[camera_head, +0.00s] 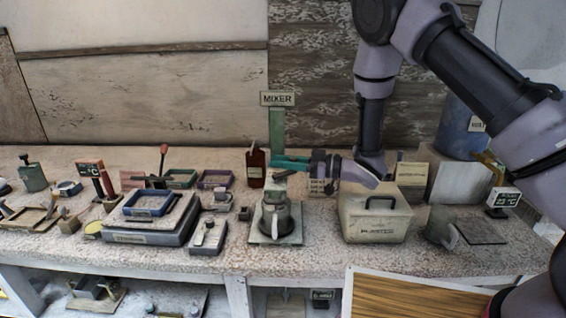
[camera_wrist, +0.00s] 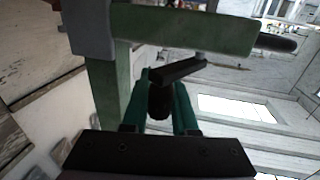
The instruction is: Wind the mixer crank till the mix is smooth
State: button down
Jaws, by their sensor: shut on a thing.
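The mixer stands in the middle of the bench in the head view, with a MIXER sign (camera_head: 278,99) on a green post (camera_head: 277,130). My gripper (camera_head: 288,163) reaches in from the right at the top of the mixer, with teal fingers pointing left. In the wrist view, my gripper (camera_wrist: 160,108) is shut on the dark crank knob (camera_wrist: 159,101). The black crank arm (camera_wrist: 180,69) runs from it to the upper right, under the green mixer frame (camera_wrist: 185,24). The mix inside the pot is hidden.
A lidded plaster box (camera_head: 374,222) stands right of the mixer, under my forearm. A dark red bottle (camera_head: 255,168) is just behind left. A scale with a blue tray (camera_head: 148,203) is at left; a 23 °C display (camera_head: 506,197) and blue barrel (camera_head: 457,130) are at right.

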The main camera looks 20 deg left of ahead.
jog(key=n+g, duration=0.1)
jog(key=g, duration=0.1)
jog(key=a+n+g+h, duration=0.1)
jog(key=n+g, duration=0.1)
jog(key=g, duration=0.1)
jog(key=shift+w+a+n, duration=0.15)
jog(key=shift+w+n, duration=0.05)
jog(key=shift+n, duration=0.1)
jog(key=shift+s+a+n+g+h, duration=0.15)
jog(key=shift+a+n+g+h, duration=0.1)
jog(key=shift+n+g+h, duration=0.7)
jog(key=shift+s+a+n+g+h, duration=0.1)
jog(key=shift+a+n+g+h, duration=0.3)
jog(key=shift+g, duration=0.95)
jog(key=shift+d+n, duration=0.15)
jog(key=shift+n, duration=0.1)
jog(key=c, duration=0.7)
grip_release()
jog(key=shift+y, duration=0.25)
